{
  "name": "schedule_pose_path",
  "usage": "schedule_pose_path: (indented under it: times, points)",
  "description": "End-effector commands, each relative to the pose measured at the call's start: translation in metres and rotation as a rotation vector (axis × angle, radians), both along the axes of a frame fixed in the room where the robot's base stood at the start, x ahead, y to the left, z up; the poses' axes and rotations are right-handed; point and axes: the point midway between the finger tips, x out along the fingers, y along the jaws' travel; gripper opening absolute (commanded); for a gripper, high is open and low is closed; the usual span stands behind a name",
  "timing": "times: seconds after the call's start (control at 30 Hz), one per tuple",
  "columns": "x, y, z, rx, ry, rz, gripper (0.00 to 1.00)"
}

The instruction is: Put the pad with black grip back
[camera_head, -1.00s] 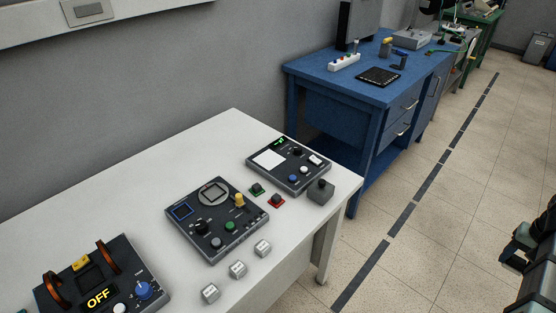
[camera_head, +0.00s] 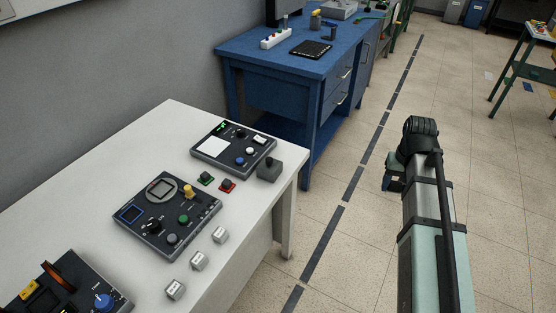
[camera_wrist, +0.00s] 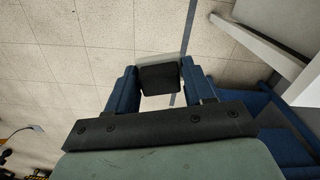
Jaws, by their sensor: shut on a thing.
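In the wrist view, my gripper (camera_wrist: 159,88) is shut on the pad's black grip (camera_wrist: 158,78). A pale edge of the pad (camera_wrist: 158,58) shows just past the grip. Tiled floor lies behind it. In the head view, my arm reaches out over the floor at right, clear of the white table, and the held pad cannot be made out. On the table (camera_head: 110,165), a small green pad (camera_head: 205,179) and a small red pad (camera_head: 227,186), each with a dark grip, stand side by side. A grey block with a black knob (camera_head: 268,169) stands by the right edge.
A device with a white square (camera_head: 212,147) stands at the table's far end. A dial device (camera_head: 165,218) is nearer. Three white cubes (camera_head: 199,260) line the front edge. A coil device (camera_head: 65,285) is at bottom left. A blue bench (camera_head: 270,85) stands beyond.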

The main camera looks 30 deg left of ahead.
Motion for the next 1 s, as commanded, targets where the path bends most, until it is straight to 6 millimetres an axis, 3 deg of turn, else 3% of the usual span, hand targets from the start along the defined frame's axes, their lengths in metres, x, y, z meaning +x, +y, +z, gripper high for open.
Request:
schedule_pose_path:
  times: [0.03,0.57,1.0]
  points:
    - [-0.003,0.017,0.0,0.0,0.0,0.027,0.24]
    - [-0.045,0.167,0.005,0.001,-0.002,0.271,0.24]
    - [-0.096,0.297,0.012,0.002,-0.004,0.474,0.24]
